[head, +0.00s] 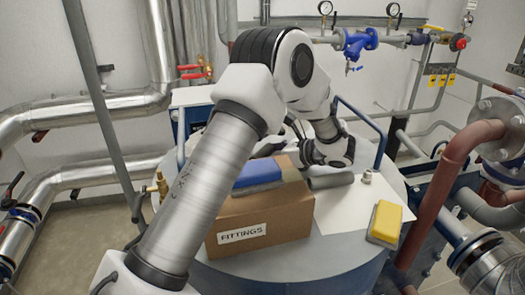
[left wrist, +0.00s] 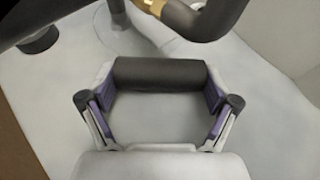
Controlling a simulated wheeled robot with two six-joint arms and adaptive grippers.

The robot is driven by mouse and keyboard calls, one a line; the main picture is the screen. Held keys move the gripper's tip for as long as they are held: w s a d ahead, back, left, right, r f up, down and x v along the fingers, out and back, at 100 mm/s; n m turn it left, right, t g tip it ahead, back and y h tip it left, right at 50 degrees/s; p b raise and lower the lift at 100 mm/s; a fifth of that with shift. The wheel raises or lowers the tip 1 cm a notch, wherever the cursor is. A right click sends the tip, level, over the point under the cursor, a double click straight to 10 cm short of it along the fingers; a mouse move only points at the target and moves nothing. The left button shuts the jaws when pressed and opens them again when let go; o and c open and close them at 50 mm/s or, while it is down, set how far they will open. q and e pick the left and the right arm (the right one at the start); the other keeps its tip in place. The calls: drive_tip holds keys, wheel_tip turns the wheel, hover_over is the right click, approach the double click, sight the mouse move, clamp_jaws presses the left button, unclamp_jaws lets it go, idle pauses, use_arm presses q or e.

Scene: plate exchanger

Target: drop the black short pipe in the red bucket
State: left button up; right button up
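A black short pipe (left wrist: 160,73) lies crosswise between the fingertips of my left gripper (left wrist: 160,80) in the left wrist view. The fingers are spread wide, one at each end of the pipe. I cannot tell whether they press on it. In the head view my left gripper (head: 328,153) points down over the tank top, behind a dark grey cylinder (head: 331,182) beside the cardboard box. This cylinder may be the same pipe. My right gripper and the red bucket are not in view.
The cardboard box (head: 262,215) marked FITTINGS bears a blue block (head: 258,173). A yellow block (head: 385,221) lies on the white sheet (head: 345,213) at right. Blue rails (head: 362,122) and a red-brown pipe (head: 434,205) border the tank top (head: 280,268).

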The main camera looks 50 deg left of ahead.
use_arm(q)
drive_tip(key=c, duration=0.4)
drive_tip(key=shift+r+b, duration=0.3)
drive_tip(key=shift+b, duration=0.15)
drive_tip(key=shift+w+d+r, duration=0.1)
drive_tip(key=shift+w+r, duration=0.1)
drive_tip(key=shift+w, duration=0.1)
drive_tip(key=w+d+b, duration=0.1)
drive_tip(key=w, duration=0.1)
drive_tip(key=w+d+b, duration=0.1)
drive_tip(key=w, duration=0.1)
drive_tip(key=w+d+r+b, duration=0.1)
drive_tip(key=w, duration=0.2)
drive_tip(key=shift+d, duration=0.3)
drive_tip(key=shift+s+r+b, duration=0.15)
drive_tip(key=shift+r+b, duration=0.25)
drive_tip(key=shift+r, duration=2.9)
drive_tip(key=shift+s+r+b, duration=0.15)
drive_tip(key=shift+r+b, duration=0.25)
drive_tip(key=shift+r, duration=2.9)
